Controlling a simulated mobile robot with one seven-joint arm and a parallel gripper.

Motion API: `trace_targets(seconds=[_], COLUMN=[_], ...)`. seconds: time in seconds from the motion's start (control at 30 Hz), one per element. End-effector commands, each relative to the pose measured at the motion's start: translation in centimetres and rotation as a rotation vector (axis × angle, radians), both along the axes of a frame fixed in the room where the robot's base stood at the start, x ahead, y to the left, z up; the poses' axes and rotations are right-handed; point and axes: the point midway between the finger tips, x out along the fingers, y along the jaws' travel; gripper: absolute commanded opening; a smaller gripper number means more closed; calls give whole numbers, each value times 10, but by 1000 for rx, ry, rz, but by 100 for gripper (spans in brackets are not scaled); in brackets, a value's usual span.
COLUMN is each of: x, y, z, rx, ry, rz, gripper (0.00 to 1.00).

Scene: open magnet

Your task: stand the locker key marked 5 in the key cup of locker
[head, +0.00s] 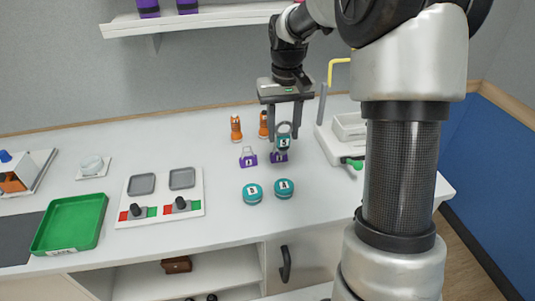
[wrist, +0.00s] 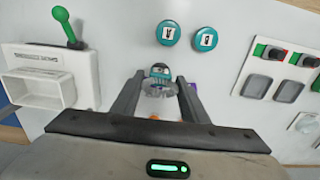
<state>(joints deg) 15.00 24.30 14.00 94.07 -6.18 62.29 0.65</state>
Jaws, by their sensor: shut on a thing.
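My gripper (head: 284,124) is shut on a teal locker key (head: 284,143) with a pale label that looks like a 5 and a grey ring-like upper part. The key hangs between the fingers, above the counter and in front of a purple tagged piece (head: 279,157). In the wrist view the key (wrist: 160,71) shows between the fingertips (wrist: 159,80), its label too small to read. I cannot pick out the key cup for certain in either view.
Another purple piece (head: 248,158) and orange figures (head: 236,128) stand nearby. A white box unit (head: 349,127) is at right; a switch panel (head: 160,197) and green tray (head: 69,224) are at left.

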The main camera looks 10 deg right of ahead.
Motion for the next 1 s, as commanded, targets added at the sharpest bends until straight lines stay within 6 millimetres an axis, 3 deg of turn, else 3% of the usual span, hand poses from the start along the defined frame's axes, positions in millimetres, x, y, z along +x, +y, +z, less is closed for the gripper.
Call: trace_targets(seconds=[0.2, 0.67, 1.0], x=[-2, -1, -1], y=[0, 0, 0], z=[-43, -93, -98], rx=[0, 1, 0], ry=[7, 5, 1], rz=[1, 0, 0], gripper=[19, 19, 19])
